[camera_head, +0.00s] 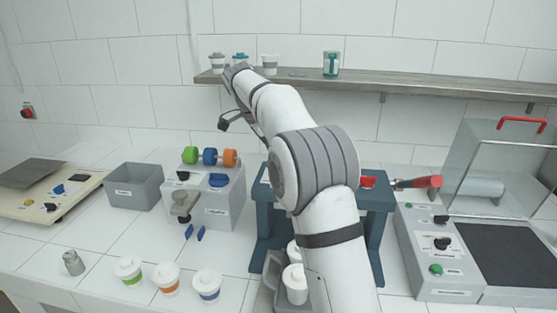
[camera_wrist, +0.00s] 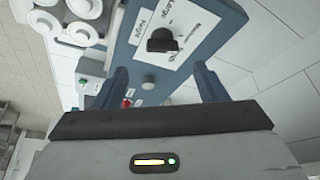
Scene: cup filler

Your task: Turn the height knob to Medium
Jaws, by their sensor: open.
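The black height knob (camera_wrist: 163,40) sits on a white label plate on the blue panel (camera_wrist: 203,22) in the wrist view. The printed words around it appear rotated, and I cannot tell where the knob points. My gripper (camera_wrist: 162,82) is open, with its two blue fingers apart and nothing between them. The knob lies beyond the fingertips, roughly centred between them, and appears apart from them. In the head view my arm crosses the blue filler stand (camera_head: 262,225) and hides much of it. The knob and my fingers cannot be made out there.
A grey round button (camera_wrist: 148,82) sits below the knob in the wrist view. White cups (camera_wrist: 62,22) are close to the panel. In the head view a shelf (camera_head: 440,86) runs behind my arm. A grey dispenser (camera_head: 222,205) stands left, and a red-handled tool (camera_head: 418,183) right.

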